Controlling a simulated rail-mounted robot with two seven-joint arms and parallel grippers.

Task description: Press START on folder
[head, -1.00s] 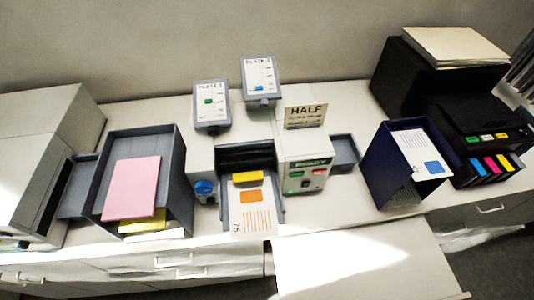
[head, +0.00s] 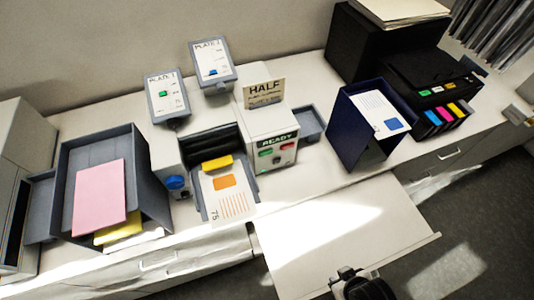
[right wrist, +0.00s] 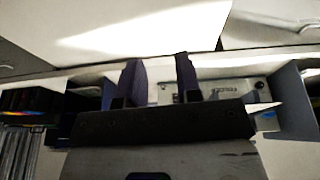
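The folder (head: 270,128) is a light grey machine in the middle of the counter, with a green "READY" display. Below the display are a green button (head: 266,153) and a red button (head: 288,146); their lettering is too small to read. A white sheet (head: 235,205) with an orange block and "75" lies on its front tray. My right gripper (head: 360,278) is at the bottom edge of the head view, well in front of the folder and apart from it. In the right wrist view its two dark fingers (right wrist: 161,82) stand apart with nothing between them. My left gripper is out of view.
A "HALF" sign (head: 264,91) and two plate panels stand on the folder. A grey bin (head: 140,165) with pink and yellow paper is left; a navy holder (head: 345,130) and black printer (head: 420,75) are right. A pale surface (head: 340,225) juts out in front.

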